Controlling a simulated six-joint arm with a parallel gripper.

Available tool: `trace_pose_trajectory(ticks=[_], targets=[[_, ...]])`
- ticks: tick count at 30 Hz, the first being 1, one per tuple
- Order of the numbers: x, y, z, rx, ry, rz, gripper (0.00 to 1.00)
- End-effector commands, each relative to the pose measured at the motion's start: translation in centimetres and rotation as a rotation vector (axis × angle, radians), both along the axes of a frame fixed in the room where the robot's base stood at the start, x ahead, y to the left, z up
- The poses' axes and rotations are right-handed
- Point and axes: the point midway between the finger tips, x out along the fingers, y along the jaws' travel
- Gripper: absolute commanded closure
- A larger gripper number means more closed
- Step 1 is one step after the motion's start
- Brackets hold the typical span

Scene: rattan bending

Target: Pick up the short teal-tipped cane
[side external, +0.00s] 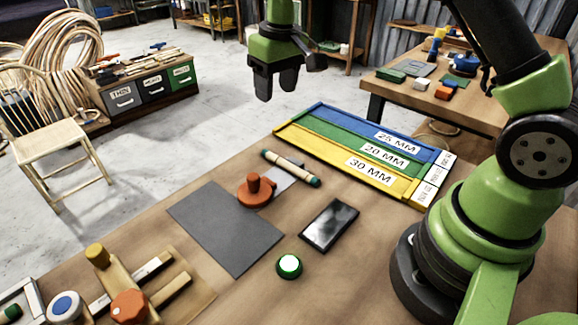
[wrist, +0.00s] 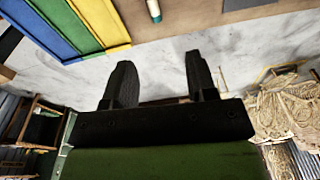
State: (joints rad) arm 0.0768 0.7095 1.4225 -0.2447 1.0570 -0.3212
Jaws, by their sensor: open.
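The short teal-tipped cane (side external: 291,168) lies on the workbench in the side view, a pale stick with dark teal ends. It lies between an orange knobbed piece and the coloured tray. One teal end of the cane (wrist: 154,12) shows at the top edge of the wrist view; the rest is cut off there. My gripper (side external: 274,88) is open and empty, high above and beyond the far edge of the bench, away from the cane. Its two dark fingers (wrist: 160,85) stand apart in the wrist view with nothing between them.
The orange knobbed piece (side external: 256,192), a grey mat (side external: 225,228), a dark tablet (side external: 329,225) and a green button (side external: 289,265) lie nearer. A wooden jig (side external: 130,290) stands front left.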

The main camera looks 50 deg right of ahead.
Motion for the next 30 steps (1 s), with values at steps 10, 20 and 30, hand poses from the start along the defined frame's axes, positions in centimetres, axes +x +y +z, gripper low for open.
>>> trace_pose_trajectory(ticks=[10, 20, 30], targets=[[1.8, -1.3, -8.1, -0.026, 0.109, 0.062, 0.48], [1.8, -1.3, -12.4, -0.027, 0.109, 0.063, 0.48], [1.6, -1.0, -16.7, -0.027, 0.11, 0.062, 0.48]])
